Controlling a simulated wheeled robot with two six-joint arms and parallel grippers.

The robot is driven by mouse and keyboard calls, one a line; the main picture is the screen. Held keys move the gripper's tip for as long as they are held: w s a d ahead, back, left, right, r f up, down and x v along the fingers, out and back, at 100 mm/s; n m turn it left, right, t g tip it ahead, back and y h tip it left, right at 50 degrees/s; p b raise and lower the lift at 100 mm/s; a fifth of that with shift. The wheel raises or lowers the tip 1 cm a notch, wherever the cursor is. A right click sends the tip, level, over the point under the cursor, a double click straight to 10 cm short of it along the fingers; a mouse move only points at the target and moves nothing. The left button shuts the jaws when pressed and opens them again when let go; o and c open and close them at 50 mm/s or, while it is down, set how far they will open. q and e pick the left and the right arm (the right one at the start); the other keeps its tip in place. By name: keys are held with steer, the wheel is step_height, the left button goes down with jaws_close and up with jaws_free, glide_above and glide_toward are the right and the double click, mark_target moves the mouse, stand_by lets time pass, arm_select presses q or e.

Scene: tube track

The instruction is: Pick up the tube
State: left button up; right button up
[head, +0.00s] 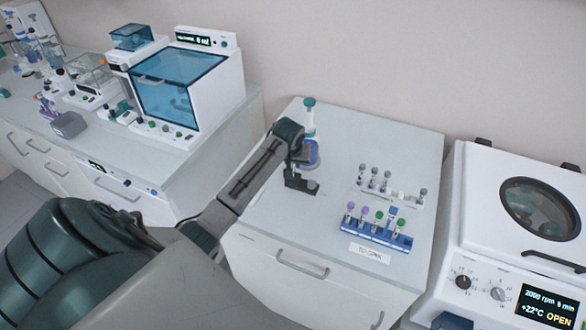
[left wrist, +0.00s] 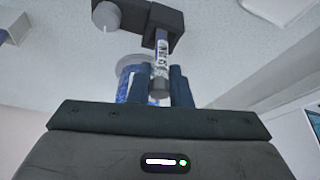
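My left gripper (head: 303,157) reaches down over the middle cabinet top, beside a dark stand (head: 299,181). In the left wrist view the two dark fingers (left wrist: 160,88) are close together. A tube (left wrist: 161,50) with a label and a grey cap is between them, and the cap fills the gap. The tube's other end is at the dark stand (left wrist: 165,18); I cannot tell whether it still sits in it. In the head view the hand hides this tube. My right gripper is not in view.
A blue rack (head: 372,238) with several colour-capped tubes and a pale rack (head: 407,201) of grey-capped tubes stand to the right. A teal-capped bottle (head: 309,118) stands behind the gripper. A white centrifuge (head: 480,230) is far right, a blue-windowed machine (head: 180,90) left.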

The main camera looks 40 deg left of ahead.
arm_select(q)
steer(key=shift+r, duration=0.15)
steer(key=shift+c, duration=0.2)
step_height(320, 180, up, 9)
steer(key=b, duration=0.4)
steer(key=shift+r, duration=0.4)
